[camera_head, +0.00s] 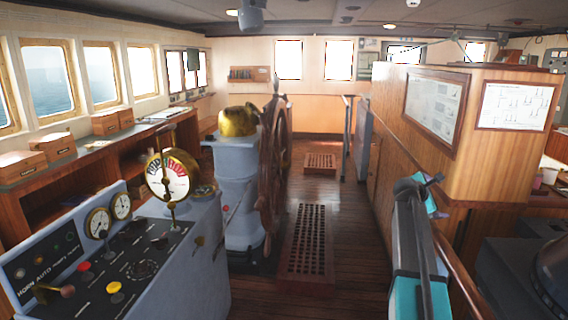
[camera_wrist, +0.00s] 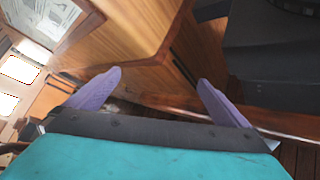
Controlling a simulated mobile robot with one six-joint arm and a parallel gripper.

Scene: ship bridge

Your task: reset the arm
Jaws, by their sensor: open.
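My gripper (camera_wrist: 158,92) shows in the wrist view with its two purple fingers spread wide apart and nothing between them. It faces the wooden cabinet (camera_wrist: 135,30) and a wooden rail (camera_wrist: 240,117). In the head view my arm reaches up at the right, beside the cabinet (camera_head: 408,125). Only a small part of the gripper end shows there, and its fingertips are not clear.
A grey console (camera_head: 130,255) with dials and buttons stands at front left. Behind it are a wooden ship's wheel (camera_head: 273,165) and a pedestal (camera_head: 238,180). A grating (camera_head: 307,240) lies on the floor.

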